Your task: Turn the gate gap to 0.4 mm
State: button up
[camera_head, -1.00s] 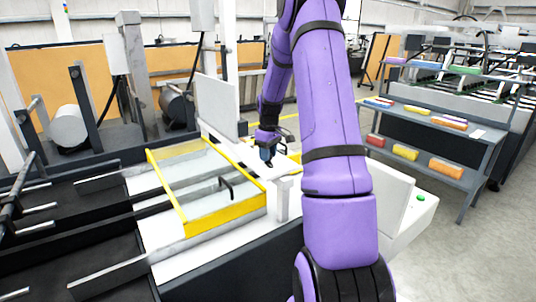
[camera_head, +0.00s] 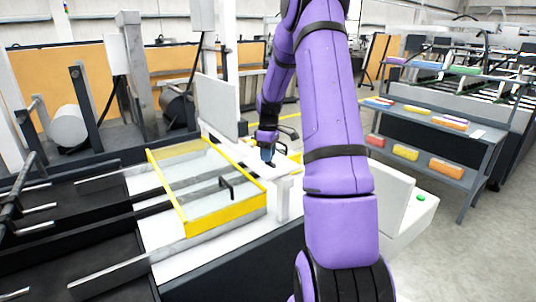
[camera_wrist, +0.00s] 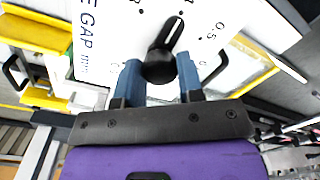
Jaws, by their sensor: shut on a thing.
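The gate gap dial is a white plate (camera_wrist: 110,45) with black lettering that reads "E GAP mm" in part, seen tilted in the wrist view. Its black knob (camera_wrist: 161,63) has a white pointer line aimed up and slightly right in the picture. The pointer lies left of the 0.5 mark (camera_wrist: 209,31); another label at the top edge is cut off and unreadable. My gripper (camera_wrist: 159,66) has its two blue fingers on either side of the knob, shut on it. In the head view my gripper (camera_head: 268,154) is low over the white machine top, and the knob is too small to read.
A yellow-framed clear guard (camera_head: 210,180) with a black handle lies left of my gripper. A white upright panel (camera_head: 216,108) stands behind it. A grey shelf (camera_head: 440,130) with coloured boxes stands at the right, with open floor before it.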

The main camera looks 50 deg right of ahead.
jog(key=o, duration=0.9)
jog(key=r, duration=1.1)
jog(key=shift+w+d, duration=0.1)
jog(key=shift+d, duration=0.15)
jog(key=s+a+r+m+t+h, duration=0.1)
jog(key=s+a+r, duration=0.25)
jog(key=a, duration=0.35)
jog(key=s+a+r, duration=0.2)
jog(key=a+r, duration=0.3)
jog(key=a, duration=0.3)
jog(key=s+a+r+m+t+h, duration=0.1)
jog(key=s+a+r, duration=0.1)
jog(key=a+r, duration=0.35)
jog(key=s+a+m+t, duration=0.1)
jog(key=s+a, duration=0.4)
jog(key=s, duration=0.1)
jog(key=s+a+f+t+y, duration=0.1)
jog(key=s+a, duration=0.4)
jog(key=s, duration=0.1)
jog(key=s+a+f+m+t, duration=0.1)
jog(key=s+a, duration=0.4)
jog(key=s, duration=0.1)
jog(key=shift+s+m+t, duration=0.25)
jog(key=shift+m+t, duration=0.05)
